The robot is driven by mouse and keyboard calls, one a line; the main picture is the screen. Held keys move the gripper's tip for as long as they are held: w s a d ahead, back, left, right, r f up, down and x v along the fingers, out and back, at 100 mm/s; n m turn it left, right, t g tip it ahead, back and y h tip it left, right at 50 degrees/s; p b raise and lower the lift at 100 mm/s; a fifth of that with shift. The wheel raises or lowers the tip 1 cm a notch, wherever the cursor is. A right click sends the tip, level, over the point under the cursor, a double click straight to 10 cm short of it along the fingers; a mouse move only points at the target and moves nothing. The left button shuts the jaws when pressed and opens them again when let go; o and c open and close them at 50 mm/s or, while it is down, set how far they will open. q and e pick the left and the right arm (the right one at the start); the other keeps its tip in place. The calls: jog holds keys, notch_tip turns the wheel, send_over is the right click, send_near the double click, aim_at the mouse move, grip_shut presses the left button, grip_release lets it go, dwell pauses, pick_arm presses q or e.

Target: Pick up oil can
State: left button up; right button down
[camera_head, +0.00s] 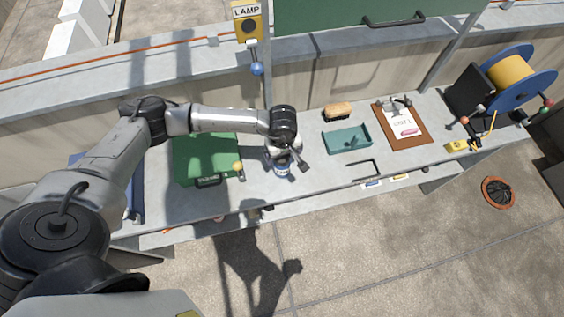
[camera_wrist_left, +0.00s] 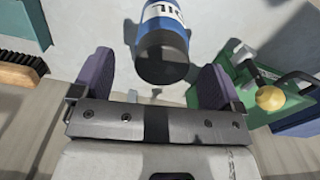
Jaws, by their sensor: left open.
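The oil can, a white and blue can with a dark end, stands on the grey bench (camera_head: 320,182); in the head view it shows low under my left gripper (camera_head: 288,160). In the left wrist view the oil can (camera_wrist_left: 163,42) is ahead, with its dark end towards me. My left gripper (camera_wrist_left: 156,66) is open, its two purple-grey fingers on either side of the line to the can. No contact shows. The gripper partly hides the can in the head view. My right gripper is not in view.
A green case (camera_head: 205,158) with a yellow knob lies left of the can. A teal tray (camera_head: 346,140), a brush (camera_head: 338,111), a clipboard (camera_head: 402,125) and a cable reel (camera_head: 508,78) are to the right. A lamp switch box (camera_head: 249,27) hangs behind.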

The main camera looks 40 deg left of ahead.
pick_arm(q)
jog(key=shift+a+f, duration=0.1)
jog(key=shift+f, duration=2.25)
jog(key=c, duration=1.2)
